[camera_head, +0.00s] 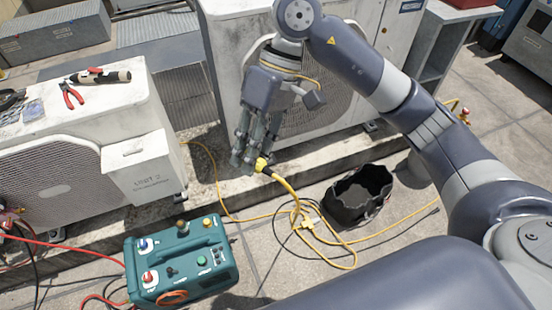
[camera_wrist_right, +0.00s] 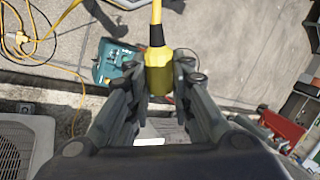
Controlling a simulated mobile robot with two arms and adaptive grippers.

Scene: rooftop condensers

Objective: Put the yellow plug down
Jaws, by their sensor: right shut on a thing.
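The yellow plug (camera_head: 263,165) is held in my right gripper (camera_head: 248,160), which is shut on it in the head view. The wrist view shows the plug (camera_wrist_right: 158,72) between the two fingers of my right gripper (camera_wrist_right: 160,85), with a black collar and a yellow cord leading away from it. In the head view the yellow cord runs from the plug down to a loose coil (camera_head: 305,222) on the ground. The gripper is in front of the large condenser, above the paving. My left gripper is not seen in either view.
A teal machine (camera_head: 180,262) stands at the front left. A black open bag (camera_head: 358,194) stands right of the cord. The Unit 2 condenser (camera_head: 75,150) has red-handled pliers (camera_head: 71,95) and a flashlight (camera_head: 105,77) on top. Bare paving shows around the cords.

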